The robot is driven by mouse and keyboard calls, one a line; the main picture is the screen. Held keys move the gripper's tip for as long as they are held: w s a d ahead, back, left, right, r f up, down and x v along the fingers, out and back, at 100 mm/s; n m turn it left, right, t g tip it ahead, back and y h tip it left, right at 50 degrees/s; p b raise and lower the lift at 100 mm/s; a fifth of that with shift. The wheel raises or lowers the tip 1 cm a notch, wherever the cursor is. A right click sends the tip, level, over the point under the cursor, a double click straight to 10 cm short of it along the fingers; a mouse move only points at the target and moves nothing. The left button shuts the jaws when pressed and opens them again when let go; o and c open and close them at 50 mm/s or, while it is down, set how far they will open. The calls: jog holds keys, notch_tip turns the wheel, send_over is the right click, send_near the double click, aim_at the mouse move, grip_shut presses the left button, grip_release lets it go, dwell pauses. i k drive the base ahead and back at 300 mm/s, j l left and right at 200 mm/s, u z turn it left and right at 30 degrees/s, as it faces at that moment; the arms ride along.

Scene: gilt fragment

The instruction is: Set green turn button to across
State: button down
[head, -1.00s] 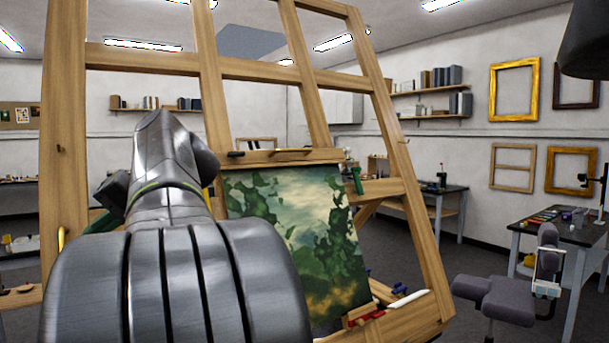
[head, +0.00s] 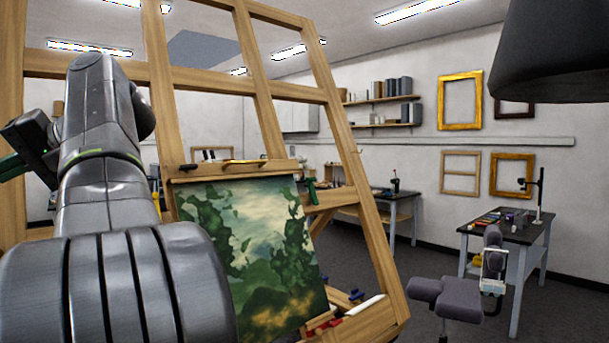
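The green turn button (head: 311,191) is a small green piece at the upper right edge of the painting (head: 255,250) on the wooden easel. It looks roughly upright, along the painting's side edge. It is small, so its exact angle is hard to tell. My arm rises in the left of the head view, well left of the button. My gripper (head: 22,140) is the dark part at the far left, apart from the button. A green piece (head: 12,166) beside it runs to the picture's left edge. The fingertips cannot be made out.
The easel's wooden frame (head: 345,160) stands close in front, with a ledge (head: 375,318) holding small coloured items. A dark bar (head: 187,167) sits at the painting's upper left. A grey chair (head: 450,298) and worktable (head: 508,228) stand right. Floor shows between easel and chair.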

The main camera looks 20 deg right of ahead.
aim_at(314, 200)
jog(key=z, duration=2.2)
jog(key=i+j, duration=1.15)
